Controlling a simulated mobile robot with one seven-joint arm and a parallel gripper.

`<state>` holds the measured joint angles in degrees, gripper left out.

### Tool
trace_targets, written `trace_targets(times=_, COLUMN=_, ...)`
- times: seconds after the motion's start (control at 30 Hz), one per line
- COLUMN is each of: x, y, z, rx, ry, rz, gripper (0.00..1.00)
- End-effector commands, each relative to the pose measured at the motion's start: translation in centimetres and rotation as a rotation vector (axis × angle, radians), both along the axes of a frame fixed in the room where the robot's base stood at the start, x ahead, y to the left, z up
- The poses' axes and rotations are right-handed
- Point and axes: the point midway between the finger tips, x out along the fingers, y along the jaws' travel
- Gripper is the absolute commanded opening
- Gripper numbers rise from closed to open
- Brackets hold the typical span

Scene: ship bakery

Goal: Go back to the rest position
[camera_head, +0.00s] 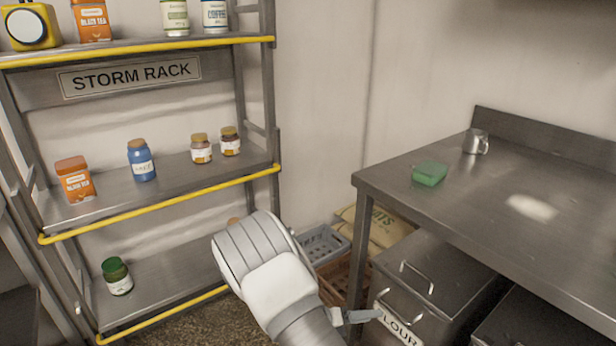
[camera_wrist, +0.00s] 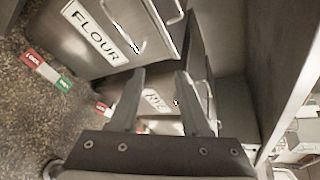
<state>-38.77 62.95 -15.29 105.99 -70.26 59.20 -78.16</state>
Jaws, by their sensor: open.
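My gripper (camera_wrist: 155,97) shows in the wrist view with its two fingers apart and nothing between them. It points toward the metal bins under the worktable, one labelled FLOUR (camera_wrist: 100,40) and one labelled RYE (camera_wrist: 165,98). In the head view my arm reaches up from the bottom middle and bends down, with part of my gripper (camera_head: 362,316) showing in front of the flour bin (camera_head: 440,262). The rest of the gripper is hidden behind the arm there.
A storm rack (camera_head: 150,205) with yellow rails stands at left, holding tins and jars. A steel worktable (camera_head: 470,205) at right bears a green sponge (camera_head: 430,173) and a metal mug (camera_head: 475,142). Crates (camera_head: 322,246) and a sack (camera_head: 388,228) sit between them.

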Motion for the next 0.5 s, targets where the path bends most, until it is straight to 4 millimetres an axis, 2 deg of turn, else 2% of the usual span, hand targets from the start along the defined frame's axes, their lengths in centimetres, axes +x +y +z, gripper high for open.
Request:
trace_targets(times=0.1, x=-0.5, y=-0.4, z=1.9, rx=0.075, ry=-0.078, rz=-0.088, gripper=0.47)
trace_targets(times=0.5, x=-2.6, y=-1.7, z=7.6, rx=0.305, ry=-0.336, rz=-0.387, gripper=0.47)
